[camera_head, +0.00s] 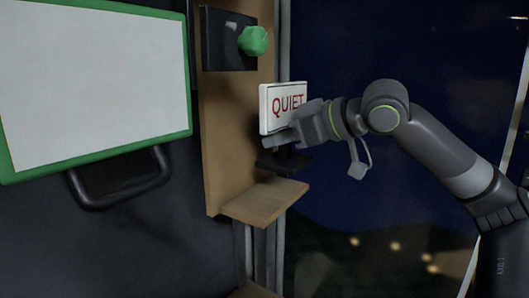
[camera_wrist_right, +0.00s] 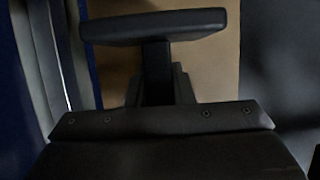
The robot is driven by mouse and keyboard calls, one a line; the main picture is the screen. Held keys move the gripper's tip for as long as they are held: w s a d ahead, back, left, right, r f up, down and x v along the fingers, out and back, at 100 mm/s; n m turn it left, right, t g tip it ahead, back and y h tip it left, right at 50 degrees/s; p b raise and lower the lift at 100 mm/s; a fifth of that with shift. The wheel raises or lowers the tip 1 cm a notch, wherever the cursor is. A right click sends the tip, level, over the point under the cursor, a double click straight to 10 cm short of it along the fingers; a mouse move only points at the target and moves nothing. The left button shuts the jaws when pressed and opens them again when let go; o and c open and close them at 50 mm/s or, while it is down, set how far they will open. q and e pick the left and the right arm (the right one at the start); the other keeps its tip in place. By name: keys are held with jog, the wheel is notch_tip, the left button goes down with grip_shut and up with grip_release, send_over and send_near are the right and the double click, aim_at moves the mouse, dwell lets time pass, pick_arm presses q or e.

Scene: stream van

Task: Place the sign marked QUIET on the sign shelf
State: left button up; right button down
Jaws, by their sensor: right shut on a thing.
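The white sign marked QUIET (camera_head: 283,98), with red letters, is upright in the head view. My right gripper (camera_head: 284,142) is shut on it below its panel. The sign's dark base (camera_head: 276,164) shows under the gripper, over the back part of the wooden sign shelf (camera_head: 262,205). The base looks slightly above the shelf, but I cannot tell the exact gap. In the right wrist view a dark flat base (camera_wrist_right: 155,26) and post (camera_wrist_right: 157,75) show beyond the gripper, and the lettering is hidden. My left gripper is out of view.
A wooden back panel (camera_head: 222,140) rises behind the shelf, with a green knob (camera_head: 253,40) on a black plate above. A green-framed whiteboard (camera_head: 95,80) hangs at the left, with a black handle (camera_head: 122,180) below it. The shelf's front part is bare.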

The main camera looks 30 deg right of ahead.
aim_at(269, 155)
jog(key=shift+w+a+r+p, duration=0.25)
jog(key=shift+w+a+p, duration=0.1)
jog(key=shift+w+p, duration=0.35)
jog(key=shift+w+a+p, duration=0.4)
jog(key=shift+w+p, duration=0.25)
jog(key=shift+w, duration=0.2)
notch_tip(269, 155, down, 3)
jog(key=shift+w+r, duration=0.1)
jog(key=shift+s+d+f, duration=0.15)
jog(key=shift+s+f, duration=0.1)
jog(key=shift+f, duration=0.65)
jog(key=shift+w+f+p, duration=0.25)
jog(key=shift+f+p, duration=0.85)
jog(key=shift+f, duration=0.3)
